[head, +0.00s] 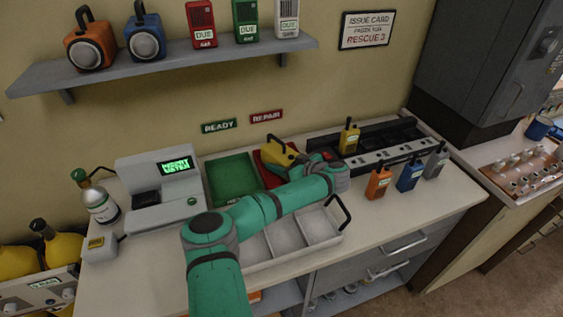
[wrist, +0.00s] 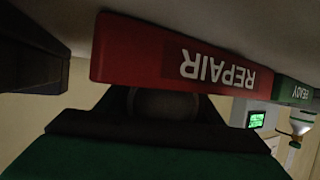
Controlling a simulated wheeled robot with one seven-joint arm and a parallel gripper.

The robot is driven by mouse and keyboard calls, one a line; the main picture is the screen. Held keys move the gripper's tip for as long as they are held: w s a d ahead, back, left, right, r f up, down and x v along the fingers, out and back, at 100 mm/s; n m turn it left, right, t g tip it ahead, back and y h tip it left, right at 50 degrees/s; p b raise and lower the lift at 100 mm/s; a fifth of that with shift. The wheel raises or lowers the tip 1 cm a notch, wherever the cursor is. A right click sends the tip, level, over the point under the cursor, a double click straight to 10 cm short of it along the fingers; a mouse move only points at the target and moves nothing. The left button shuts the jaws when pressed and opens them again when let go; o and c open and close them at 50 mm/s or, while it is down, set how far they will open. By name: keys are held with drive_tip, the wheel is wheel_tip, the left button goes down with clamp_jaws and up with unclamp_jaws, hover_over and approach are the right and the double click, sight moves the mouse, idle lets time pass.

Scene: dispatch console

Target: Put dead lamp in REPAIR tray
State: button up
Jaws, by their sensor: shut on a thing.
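The yellow lamp (head: 280,153) with a dark handle is at the red REPAIR tray (head: 267,176), in the head view. My gripper (head: 297,161) comes in from the right and is shut on the lamp; the arm hides part of the tray. I cannot tell whether the lamp touches the tray floor. In the wrist view the red REPAIR label (wrist: 180,58) shows upside down and close. Dark and green shapes fill the lower part there, and I cannot make out the lamp clearly.
The green READY tray (head: 232,179) is left of the red one. A grey tester (head: 160,190) stands further left. A white divided tray (head: 285,238) lies in front, under my arm. A black charger rack (head: 385,140) and several handsets, including an orange one (head: 378,183), are right.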

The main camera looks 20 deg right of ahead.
drive_tip(key=shift+f, duration=0.15)
drive_tip(key=o, duration=1.5)
drive_tip(key=shift+s+d, duration=0.1)
drive_tip(key=shift+s, duration=0.05)
drive_tip(key=v, duration=1.2)
drive_tip(key=shift+w, duration=0.25)
